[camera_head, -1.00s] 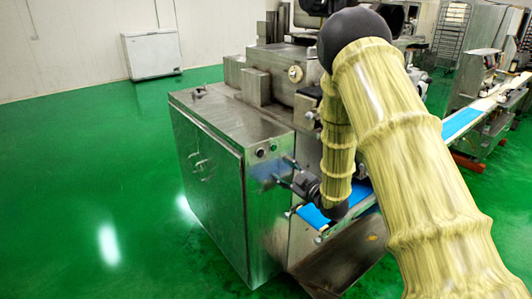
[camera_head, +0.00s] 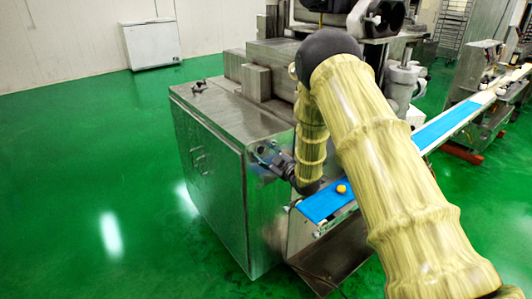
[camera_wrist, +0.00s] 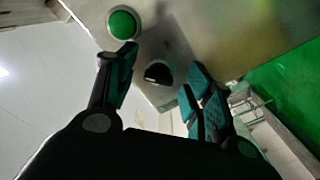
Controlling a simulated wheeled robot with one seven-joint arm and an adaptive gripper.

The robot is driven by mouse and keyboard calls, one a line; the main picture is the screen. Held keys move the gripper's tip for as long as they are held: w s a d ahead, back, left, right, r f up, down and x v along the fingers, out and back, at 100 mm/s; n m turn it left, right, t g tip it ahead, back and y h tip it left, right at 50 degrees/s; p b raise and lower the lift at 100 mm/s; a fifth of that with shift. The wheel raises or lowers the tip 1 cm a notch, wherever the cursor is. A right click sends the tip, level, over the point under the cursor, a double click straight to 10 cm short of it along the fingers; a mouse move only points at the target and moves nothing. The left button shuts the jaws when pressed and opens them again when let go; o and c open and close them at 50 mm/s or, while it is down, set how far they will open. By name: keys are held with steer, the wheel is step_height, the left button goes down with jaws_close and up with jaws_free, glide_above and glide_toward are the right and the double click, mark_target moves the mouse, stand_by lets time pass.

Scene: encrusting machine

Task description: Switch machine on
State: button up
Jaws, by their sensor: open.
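The machine (camera_head: 210,165) is a steel cabinet with a blue conveyor belt (camera_head: 325,205) at its right side. My gripper (camera_head: 262,152) is at the upper part of the cabinet's right-hand face and covers the controls there in the head view. In the wrist view, my gripper (camera_wrist: 159,68) is open, with dark green finger pads. A round green button (camera_wrist: 123,24) shows beyond the left fingertip. A black knob (camera_wrist: 157,72) on the metal panel shows between the two fingers. I cannot tell whether a finger touches either control.
A small orange-yellow ball (camera_head: 341,189) lies on the blue belt. A steel tray (camera_head: 335,255) sits below it. Another conveyor line (camera_head: 470,108) stands at the right. A white chest freezer (camera_head: 151,44) stands at the back wall. The green floor at the left is clear.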

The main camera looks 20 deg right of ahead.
steer(key=c, duration=1)
steer(key=shift+m+b, duration=0.3)
steer(key=shift+b, duration=0.1)
steer(key=m+b, duration=0.2)
steer(key=m, duration=0.1)
steer(key=shift+f, duration=0.15)
steer(key=m+b, duration=0.3)
steer(key=m, duration=0.2)
steer(key=shift+a, duration=0.15)
steer(key=m+b, duration=0.2)
steer(key=m, duration=0.2)
steer(key=shift+m+b, duration=0.35)
steer(key=shift+m, duration=0.05)
steer(key=shift+a+r+m+b, duration=0.15)
steer(key=shift+m+b, duration=0.4)
steer(key=shift+m, duration=0.6)
steer(key=shift+r+m+b, duration=0.1)
steer(key=shift+m+b, duration=0.4)
steer(key=shift+m, duration=0.65)
